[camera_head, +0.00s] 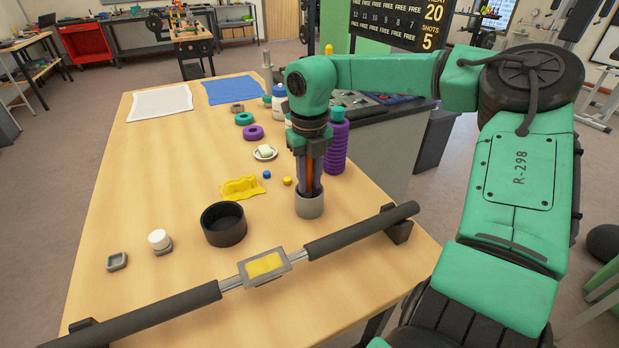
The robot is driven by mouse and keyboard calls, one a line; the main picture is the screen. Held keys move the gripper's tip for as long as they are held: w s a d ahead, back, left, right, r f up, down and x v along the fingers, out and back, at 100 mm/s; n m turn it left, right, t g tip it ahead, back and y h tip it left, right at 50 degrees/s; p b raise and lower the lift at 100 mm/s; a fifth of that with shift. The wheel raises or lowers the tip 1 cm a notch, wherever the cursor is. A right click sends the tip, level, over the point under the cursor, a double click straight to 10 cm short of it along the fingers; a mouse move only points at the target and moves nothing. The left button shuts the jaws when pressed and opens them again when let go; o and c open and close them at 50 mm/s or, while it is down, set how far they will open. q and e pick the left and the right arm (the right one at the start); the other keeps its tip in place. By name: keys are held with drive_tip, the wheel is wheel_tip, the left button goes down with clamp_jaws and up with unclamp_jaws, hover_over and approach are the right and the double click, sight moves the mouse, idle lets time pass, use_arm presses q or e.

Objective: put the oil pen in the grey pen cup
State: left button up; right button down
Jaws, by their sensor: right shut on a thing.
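The grey pen cup (309,206) stands upright on the wooden table, near the dark bar at its front. My right gripper (309,180) points straight down directly above the cup, with its fingertips close to the rim. It is shut on the oil pen (317,168), which shows as a narrow orange-brown strip between the dark fingers. The pen is upright and mostly hidden. Its lower end meets the cup's mouth in this view; I cannot tell how far inside it is. My left gripper is out of view.
A dark bar with a yellow-centred block (264,266) crosses the table front. A black round container (223,224) and yellow cloth (242,187) lie left of the cup. A purple ribbed bottle (337,147) stands close behind my gripper.

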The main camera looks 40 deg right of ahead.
drive_tip(key=shift+f, duration=0.2)
drive_tip(key=c, duration=0.6)
unclamp_jaws()
drive_tip(key=shift+c, duration=0.2)
drive_tip(key=shift+r, duration=0.1)
drive_tip(key=shift+w+r, duration=0.15)
drive_tip(key=shift+r, duration=0.05)
wheel_tip(320, 180, up, 14)
drive_tip(key=shift+s, duration=0.4)
